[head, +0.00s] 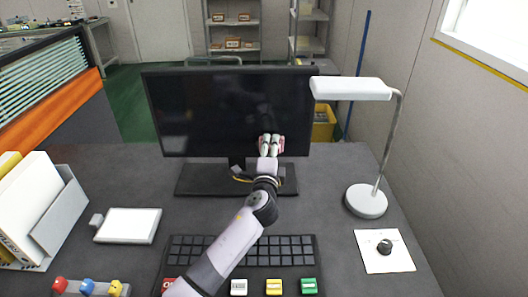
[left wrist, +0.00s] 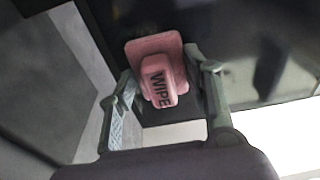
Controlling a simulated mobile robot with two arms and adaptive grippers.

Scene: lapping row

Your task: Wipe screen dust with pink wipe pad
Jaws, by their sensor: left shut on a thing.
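A wide black monitor screen (head: 205,115) stands upright at the back of the desk. My left gripper (head: 271,146) is in front of its lower right part. It is shut on the pink wipe pad (left wrist: 172,46), gripping the raised block marked "WIPE". Only slim pink edges of the pad show past the fingers in the head view. The pad's face is toward the dark screen (left wrist: 265,30); I cannot tell whether it touches. Blurred grey shapes show on the screen in the left wrist view, and I cannot tell dust from reflection. My right gripper is not in view.
A white lamp (head: 366,201) stands right of the monitor, its head reaching the screen's upper right corner. A keyboard (head: 270,250) and several coloured blocks lie in front. A white card with a black knob (head: 384,247) lies right. A file holder (head: 62,215) stands left.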

